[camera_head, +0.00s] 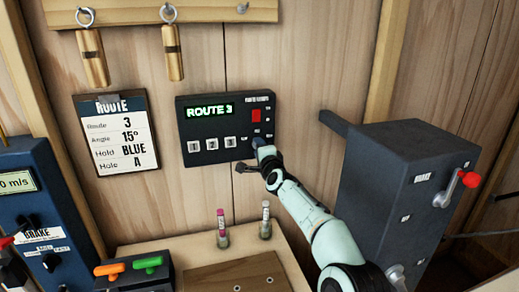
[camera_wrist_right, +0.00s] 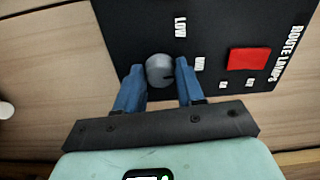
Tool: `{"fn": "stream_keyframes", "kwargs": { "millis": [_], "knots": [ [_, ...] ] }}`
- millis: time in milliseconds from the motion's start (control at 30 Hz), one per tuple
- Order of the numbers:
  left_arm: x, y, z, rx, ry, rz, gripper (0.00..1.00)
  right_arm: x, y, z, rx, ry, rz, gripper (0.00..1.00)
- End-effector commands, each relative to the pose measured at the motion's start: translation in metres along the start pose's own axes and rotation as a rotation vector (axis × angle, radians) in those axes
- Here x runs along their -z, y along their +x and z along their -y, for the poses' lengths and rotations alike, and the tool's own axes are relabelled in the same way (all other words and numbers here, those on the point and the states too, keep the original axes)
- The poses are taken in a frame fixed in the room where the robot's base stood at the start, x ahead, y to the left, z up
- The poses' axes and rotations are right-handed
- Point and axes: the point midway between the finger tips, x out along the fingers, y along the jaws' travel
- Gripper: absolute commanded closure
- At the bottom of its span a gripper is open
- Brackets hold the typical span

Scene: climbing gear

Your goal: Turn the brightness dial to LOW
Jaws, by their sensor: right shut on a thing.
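The brightness dial (camera_wrist_right: 160,70) is a round grey knob on the black route lamps panel (camera_head: 193,109). My right gripper (camera_wrist_right: 160,82) has its two blue fingers on either side of the dial and is shut on it. In the head view the right gripper (camera_head: 255,150) reaches the panel's lower right corner and hides the dial. The LOW label (camera_wrist_right: 180,27) is above and right of the dial in the wrist view; other small labels curve down to its right. A short dark mark shows on the knob's right side. My left gripper is not in view.
The panel has a red button (camera_head: 256,116), a green ROUTE 3 display (camera_head: 209,111) and numbered buttons. A route card (camera_head: 116,135) hangs to the left. A dark box with a red-knobbed lever (camera_head: 469,179) stands right of my arm. Two small bottles stand on the bench below.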

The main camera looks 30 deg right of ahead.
Motion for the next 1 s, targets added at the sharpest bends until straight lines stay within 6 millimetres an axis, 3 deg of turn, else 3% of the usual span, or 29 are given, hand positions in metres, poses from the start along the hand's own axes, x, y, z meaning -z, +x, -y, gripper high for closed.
{"fn": "stream_keyframes", "kwargs": {
  "millis": [600, 1000],
  "knots": [
    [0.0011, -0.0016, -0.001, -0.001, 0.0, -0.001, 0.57, 0.0003, -0.0002, 0.0003, 0.004, -0.585, -0.001, 0.93],
    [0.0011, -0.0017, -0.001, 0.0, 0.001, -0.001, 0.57, 0.0012, -0.0002, -0.0004, 0.004, -0.875, -0.003, 0.93]
  ]
}}
